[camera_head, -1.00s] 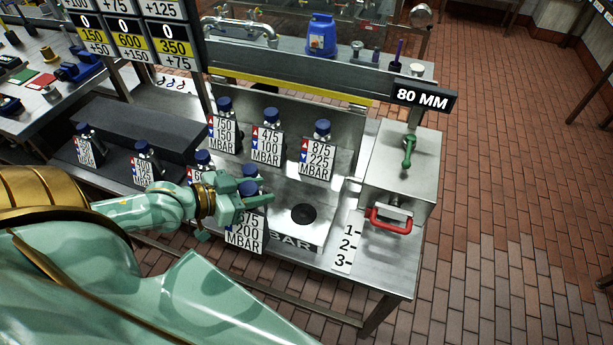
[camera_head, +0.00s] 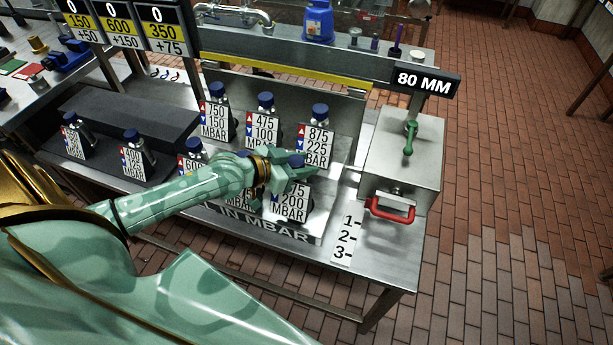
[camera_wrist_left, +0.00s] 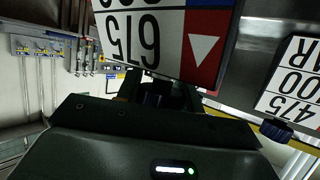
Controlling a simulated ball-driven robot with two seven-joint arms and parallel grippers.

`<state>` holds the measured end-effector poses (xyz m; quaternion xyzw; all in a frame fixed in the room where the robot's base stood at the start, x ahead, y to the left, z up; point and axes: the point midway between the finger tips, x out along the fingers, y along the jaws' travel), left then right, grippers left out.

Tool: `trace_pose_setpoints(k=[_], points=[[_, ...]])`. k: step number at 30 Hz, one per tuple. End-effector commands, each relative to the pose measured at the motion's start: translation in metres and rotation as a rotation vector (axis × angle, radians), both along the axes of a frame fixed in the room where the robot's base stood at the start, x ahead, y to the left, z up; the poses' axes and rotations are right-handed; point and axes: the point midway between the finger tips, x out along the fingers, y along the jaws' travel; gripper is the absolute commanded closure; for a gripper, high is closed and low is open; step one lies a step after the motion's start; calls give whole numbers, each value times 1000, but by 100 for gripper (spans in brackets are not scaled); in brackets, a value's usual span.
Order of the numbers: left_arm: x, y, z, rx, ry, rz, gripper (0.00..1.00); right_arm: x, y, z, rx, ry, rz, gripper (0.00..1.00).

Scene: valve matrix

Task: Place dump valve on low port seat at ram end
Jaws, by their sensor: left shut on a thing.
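My left gripper (camera_head: 290,172) is shut on a blue-capped valve whose hanging tag (camera_head: 291,205) ends in 200 MBAR. The tag reads 675 in the left wrist view (camera_wrist_left: 140,40). The gripper holds the valve over the right end of the lower row of the sloped steel rack, on the side of the steel box. The seat there is hidden behind the valve and tag, so I cannot tell whether the valve touches it. My right gripper is not in view.
Valves tagged 750 (camera_head: 216,117), 475 (camera_head: 264,122) and 875 (camera_head: 316,145) stand in the upper row, close behind my gripper. More tagged valves stand at left. A steel box (camera_head: 400,160) with a red handle (camera_head: 391,212) stands right of the rack.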

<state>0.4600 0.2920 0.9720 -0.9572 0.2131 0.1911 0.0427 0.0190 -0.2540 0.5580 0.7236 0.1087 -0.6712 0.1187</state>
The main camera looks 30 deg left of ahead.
Motion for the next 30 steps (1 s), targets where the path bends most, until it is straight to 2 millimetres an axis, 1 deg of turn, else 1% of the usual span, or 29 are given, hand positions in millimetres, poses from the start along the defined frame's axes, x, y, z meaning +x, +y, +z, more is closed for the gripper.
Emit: trace_pose_setpoints(k=[4,6,9,20,21,23,30], points=[[9,-7,-13,-4,-2,1,100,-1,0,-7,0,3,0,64],[9,-6,-28,0,1,0,100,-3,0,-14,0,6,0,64],[8,-6,-40,-1,0,0,100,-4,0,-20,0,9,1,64],[8,-6,-42,0,-2,1,100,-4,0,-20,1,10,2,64],[8,-6,-44,1,0,0,58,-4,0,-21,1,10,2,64],[8,-5,-43,1,0,0,41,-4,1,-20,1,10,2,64],[8,-5,-43,1,-1,1,41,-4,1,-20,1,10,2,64]])
